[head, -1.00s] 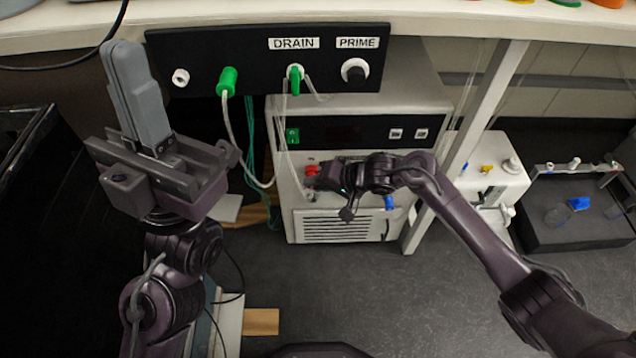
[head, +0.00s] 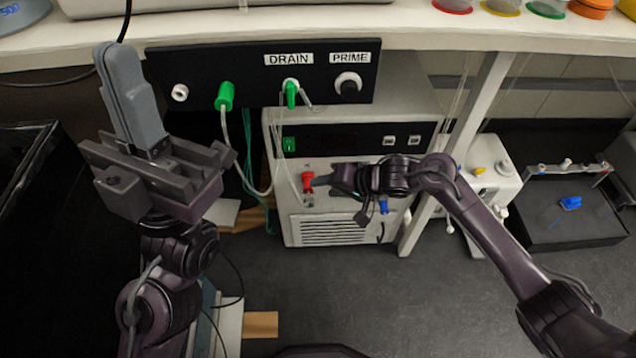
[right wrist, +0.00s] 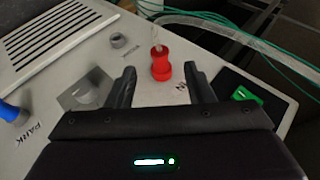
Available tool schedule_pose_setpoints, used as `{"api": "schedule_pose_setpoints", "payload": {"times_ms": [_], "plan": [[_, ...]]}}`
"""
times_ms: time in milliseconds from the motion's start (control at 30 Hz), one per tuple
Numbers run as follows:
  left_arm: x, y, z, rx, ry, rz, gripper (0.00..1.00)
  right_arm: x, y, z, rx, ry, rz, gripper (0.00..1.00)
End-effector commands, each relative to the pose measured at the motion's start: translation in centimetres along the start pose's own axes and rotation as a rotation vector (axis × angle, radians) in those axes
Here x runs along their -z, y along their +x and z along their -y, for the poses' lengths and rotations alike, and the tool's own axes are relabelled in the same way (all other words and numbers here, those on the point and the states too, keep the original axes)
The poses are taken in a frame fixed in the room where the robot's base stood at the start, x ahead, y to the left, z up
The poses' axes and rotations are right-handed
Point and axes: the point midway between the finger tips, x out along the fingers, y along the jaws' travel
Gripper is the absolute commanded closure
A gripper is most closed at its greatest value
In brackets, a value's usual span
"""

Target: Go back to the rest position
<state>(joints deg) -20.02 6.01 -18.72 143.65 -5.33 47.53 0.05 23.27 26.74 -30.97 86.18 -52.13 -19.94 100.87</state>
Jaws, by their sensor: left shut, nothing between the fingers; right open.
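My left gripper (head: 128,95) is raised at the left of the head view, its grey fingers shut together and empty. My right gripper (head: 322,183) is low in front of the white unit (head: 350,150) under the bench. In the right wrist view its two fingers (right wrist: 162,88) are spread, with nothing between them. A red connector (right wrist: 161,64) stands on the unit's face just beyond the fingertips, apart from them. In the head view the red connector (head: 307,182) shows just left of the gripper. The right forearm hides part of the unit's front.
A black panel (head: 262,62) marked DRAIN and PRIME hangs under the bench edge (head: 420,38), with tubes hanging down. A blue connector (head: 383,206) is low on the unit. A table leg (head: 455,150) stands behind my right arm. A dark tray (head: 570,215) lies at right.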

Motion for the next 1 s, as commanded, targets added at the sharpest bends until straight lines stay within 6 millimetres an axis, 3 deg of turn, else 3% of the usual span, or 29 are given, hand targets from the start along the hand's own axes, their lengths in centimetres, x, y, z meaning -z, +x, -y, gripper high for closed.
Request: {"api": "schedule_pose_setpoints", "payload": {"times_ms": [33,200,567,667,767,867,967,1000], "plan": [[0.1,0.7,0.0,0.0,0.0,0.0,1.0,0.1,-1.0,0.1,-0.002,0.001,0.0,0.52],[0.2,1.1,0.0,0.0,0.0,0.0,1.0,0.0,-2.4,0.0,0.0,0.0,0.0,0.52],[0.2,1.0,0.0,0.0,0.0,0.001,1.0,0.0,-2.5,0.0,0.001,0.0,0.001,0.52],[-0.7,0.7,0.1,0.002,-0.001,0.041,1.0,-0.7,-2.2,0.1,0.002,-0.017,-0.003,0.52],[-3.5,-0.5,0.1,0.009,-0.003,0.188,1.0,-2.7,-1.4,0.5,0.008,-0.085,-0.017,0.52],[-8.3,-3.7,0.1,0.02,-0.011,0.451,1.0,-5.8,-0.7,1.2,0.005,-0.198,-0.053,0.52],[-13.3,-9.2,-0.2,0.03,-0.024,0.775,1.0,-9.0,-0.7,1.8,-0.022,-0.317,-0.099,0.52],[-14.9,-11.9,-0.4,0.033,-0.031,0.906,1.0,-10.1,-0.9,1.9,-0.041,-0.361,-0.114,0.52]]}}
